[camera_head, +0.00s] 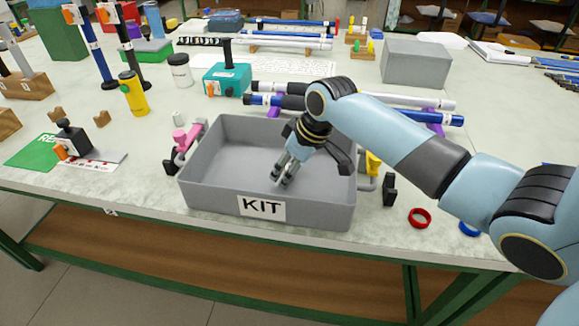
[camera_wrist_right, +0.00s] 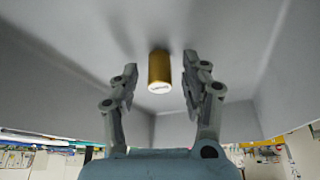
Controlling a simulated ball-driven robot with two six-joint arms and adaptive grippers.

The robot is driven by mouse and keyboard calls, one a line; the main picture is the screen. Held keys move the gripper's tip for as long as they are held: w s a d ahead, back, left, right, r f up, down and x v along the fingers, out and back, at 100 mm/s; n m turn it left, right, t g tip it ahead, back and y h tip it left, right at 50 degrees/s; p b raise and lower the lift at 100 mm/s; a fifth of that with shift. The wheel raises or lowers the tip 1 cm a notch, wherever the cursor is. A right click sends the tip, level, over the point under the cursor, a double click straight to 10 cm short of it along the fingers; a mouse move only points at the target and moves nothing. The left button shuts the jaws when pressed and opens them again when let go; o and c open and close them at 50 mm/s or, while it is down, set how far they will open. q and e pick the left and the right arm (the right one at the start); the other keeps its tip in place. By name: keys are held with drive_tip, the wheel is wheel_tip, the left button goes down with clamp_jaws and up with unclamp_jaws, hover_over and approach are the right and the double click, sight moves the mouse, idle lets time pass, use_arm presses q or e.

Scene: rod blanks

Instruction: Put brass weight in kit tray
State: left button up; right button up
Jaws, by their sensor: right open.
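The grey kit tray (camera_head: 320,214), with a white KIT label on its front wall, sits at the front edge of the table. My right gripper (camera_head: 281,182) reaches down into the tray from the right, its fingers near the tray floor. In the right wrist view the brass weight (camera_wrist_right: 159,70), a small gold cylinder with a pale marked end, is in the tray between the open fingertips (camera_wrist_right: 160,75). Gaps show on both sides of it, so neither finger touches it. In the head view the weight is not visible. My left gripper is not in view.
Pink (camera_head: 188,135) and yellow clamps stand close beside the tray. A red ring (camera_head: 420,217) lies to its right, and a yellow cylinder (camera_head: 133,92) and green mat (camera_head: 32,152) are to its left. Rods on purple rests (camera_head: 434,119) lie behind it.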

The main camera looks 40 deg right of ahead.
drive_tip(key=p+v, duration=0.1)
drive_tip(key=v, duration=1.1)
drive_tip(key=shift+r, duration=0.1)
